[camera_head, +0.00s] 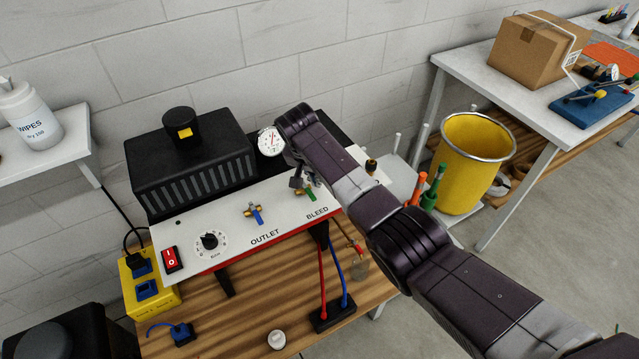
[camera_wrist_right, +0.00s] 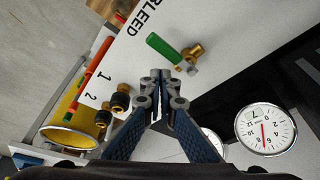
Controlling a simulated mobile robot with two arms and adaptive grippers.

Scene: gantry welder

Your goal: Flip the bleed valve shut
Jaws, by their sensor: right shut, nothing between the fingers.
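The bleed valve has a green handle (camera_head: 311,195) and a brass body, on the white panel above the BLEED label. In the right wrist view the green handle (camera_wrist_right: 163,47) slants away from the brass body (camera_wrist_right: 193,53) toward the BLEED lettering. My right gripper (camera_head: 296,183) hangs over the panel close beside the valve, its arm crossing from the lower right. In the right wrist view its blue fingers are shut and empty, with the tips (camera_wrist_right: 161,76) just short of the valve; I cannot tell whether they touch it. My left gripper is not in view.
A blue-handled outlet valve (camera_head: 256,215), a dial (camera_head: 210,242) and a red switch (camera_head: 171,259) sit left on the panel. A gauge (camera_head: 270,141) stands behind. Black connectors (camera_wrist_right: 119,101) numbered 1 and 2 and a yellow bin (camera_head: 472,165) lie to the right.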

